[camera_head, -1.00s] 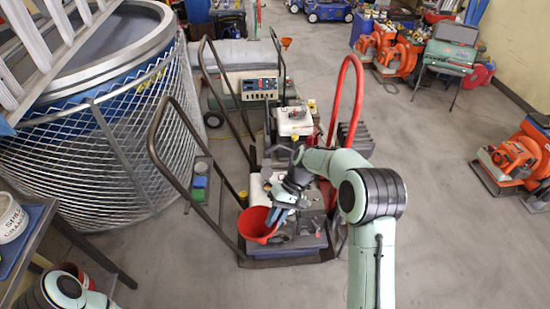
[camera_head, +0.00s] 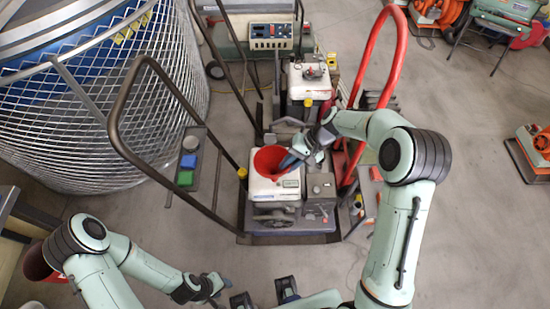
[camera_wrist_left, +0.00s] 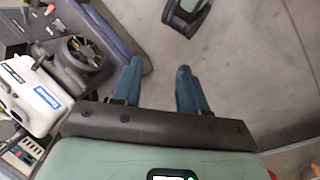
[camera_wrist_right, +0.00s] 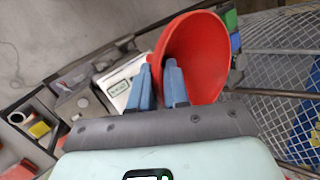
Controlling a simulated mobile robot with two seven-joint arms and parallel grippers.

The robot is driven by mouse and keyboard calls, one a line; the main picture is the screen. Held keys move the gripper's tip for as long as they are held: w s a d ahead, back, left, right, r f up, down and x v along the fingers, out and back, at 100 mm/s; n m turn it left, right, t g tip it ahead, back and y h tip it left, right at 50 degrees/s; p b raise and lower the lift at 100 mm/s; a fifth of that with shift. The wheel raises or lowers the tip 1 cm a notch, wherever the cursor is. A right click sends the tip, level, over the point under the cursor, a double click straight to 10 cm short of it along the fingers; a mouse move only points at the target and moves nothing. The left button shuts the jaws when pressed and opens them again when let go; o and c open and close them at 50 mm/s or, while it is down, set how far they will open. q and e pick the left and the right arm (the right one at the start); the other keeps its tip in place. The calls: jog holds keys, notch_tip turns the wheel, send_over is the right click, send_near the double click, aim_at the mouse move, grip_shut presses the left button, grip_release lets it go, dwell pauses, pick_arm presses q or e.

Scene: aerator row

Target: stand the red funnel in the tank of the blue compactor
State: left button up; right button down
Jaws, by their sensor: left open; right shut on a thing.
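The red funnel (camera_head: 268,160) is over the white tank (camera_head: 262,188) of the front compactor, wide mouth up and slightly tilted. Its spout is hidden, so I cannot tell whether it is in the tank opening. The compactor's dark bluish base (camera_head: 290,226) lies below, framed by a dark handle. My right gripper (camera_head: 291,161) is shut on the funnel's right side; the right wrist view shows its fingers (camera_wrist_right: 160,82) at the red cone (camera_wrist_right: 200,55). My left gripper (camera_head: 263,292) is open and empty, low in front of the compactor, which is left in its wrist view (camera_wrist_left: 30,90).
A second machine with a white tank (camera_head: 308,85) and a red hoop handle (camera_head: 396,60) stand close behind and right. A wire-mesh tank (camera_head: 100,130) is at left, with green and blue blocks (camera_head: 186,178) on a stand beside it. Floor at right is mostly open.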

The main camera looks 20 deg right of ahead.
pick_arm(q)
jog(key=w+a+f+t+b, duration=0.1)
jog(key=w+f+b, duration=0.1)
jog(key=f+b, duration=0.5)
jog(key=w+f+b, duration=0.1)
jog(key=f+b, duration=0.7)
jog(key=f, duration=0.3)
jog(key=shift+w+a+t+y, duration=0.35)
jog(key=shift+a+t+y, duration=0.05)
pick_arm(e)
jog(key=w+a+f+m+t+h, duration=0.1)
jog(key=w+f+m+t+h, duration=0.3)
jog(key=w+f+m+t, duration=0.3)
jog(key=w+f+m, duration=0.3)
jog(key=m, duration=0.2)
jog(key=shift+w+a+f, duration=0.25)
jog(key=shift+w+a, duration=0.05)
jog(key=shift+w, duration=0.05)
pick_arm(q)
jog(key=shift+w, duration=0.1)
pick_arm(e)
jog(key=shift+f, duration=0.1)
